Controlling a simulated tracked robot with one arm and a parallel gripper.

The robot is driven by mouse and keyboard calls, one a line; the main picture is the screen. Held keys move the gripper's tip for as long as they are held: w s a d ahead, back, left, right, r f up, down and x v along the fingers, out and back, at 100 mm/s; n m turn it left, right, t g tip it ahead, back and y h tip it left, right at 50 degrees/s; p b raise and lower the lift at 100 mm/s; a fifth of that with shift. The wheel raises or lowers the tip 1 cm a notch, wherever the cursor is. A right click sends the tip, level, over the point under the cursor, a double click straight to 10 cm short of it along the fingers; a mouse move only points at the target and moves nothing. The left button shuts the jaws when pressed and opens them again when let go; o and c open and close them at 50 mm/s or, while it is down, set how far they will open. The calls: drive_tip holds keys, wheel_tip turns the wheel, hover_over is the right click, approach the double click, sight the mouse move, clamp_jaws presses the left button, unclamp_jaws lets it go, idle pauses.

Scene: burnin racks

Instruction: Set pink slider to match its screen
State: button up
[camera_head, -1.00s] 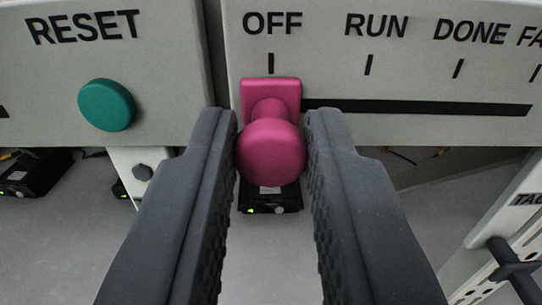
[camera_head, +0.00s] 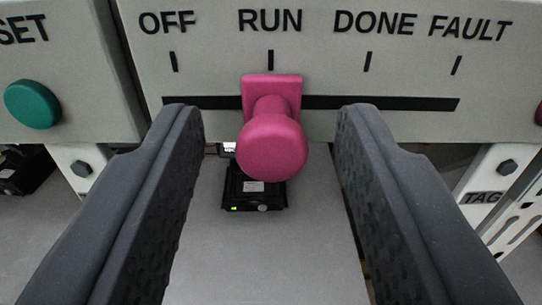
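The pink slider (camera_head: 272,143) is a round knob on a square base in a black horizontal slot (camera_head: 400,103). Its base sits under the RUN mark (camera_head: 270,60), between OFF (camera_head: 174,62) on the left and DONE (camera_head: 367,61) on the right, with FAULT (camera_head: 456,66) farthest right. My gripper (camera_head: 265,115) is open around the knob, with a clear gap between each finger and the knob. The slider's screen is not in view.
A green RESET button (camera_head: 32,104) is on the panel at the left. A black device (camera_head: 253,188) lies below, behind the knob.

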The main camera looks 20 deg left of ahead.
drive_tip(key=shift+s+d, duration=0.1)
drive_tip(key=shift+s+d, duration=0.15)
drive_tip(key=shift+s, duration=0.15)
drive_tip(key=v, duration=1.3)
drive_tip(key=shift+w, duration=0.15)
